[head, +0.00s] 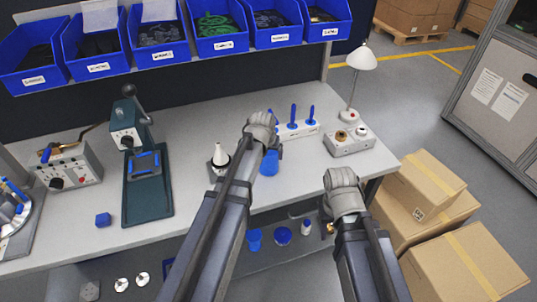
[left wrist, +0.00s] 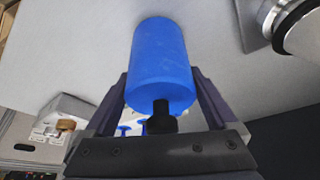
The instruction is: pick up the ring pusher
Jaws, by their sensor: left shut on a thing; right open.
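The ring pusher, a blue cylinder with a short black stem (left wrist: 160,62), is between the fingers of my left gripper (left wrist: 162,98). In the head view its blue body (head: 269,163) shows just below my left gripper (head: 266,145), which is shut on it. I cannot tell whether its far end touches the bench. My right gripper (head: 341,182) is open and empty near the bench's front edge, its fingers mostly hidden. A white cone on a dark-ringed base (head: 219,160) stands left of the ring pusher.
A white stand with blue upright tools (head: 295,130) and a grey box with round fittings (head: 349,142) are behind right. A lamp (head: 352,85) stands beyond. A press (head: 147,170) is at left. Blue bins (head: 220,45) hang behind. Cartons (head: 425,190) are on the floor right.

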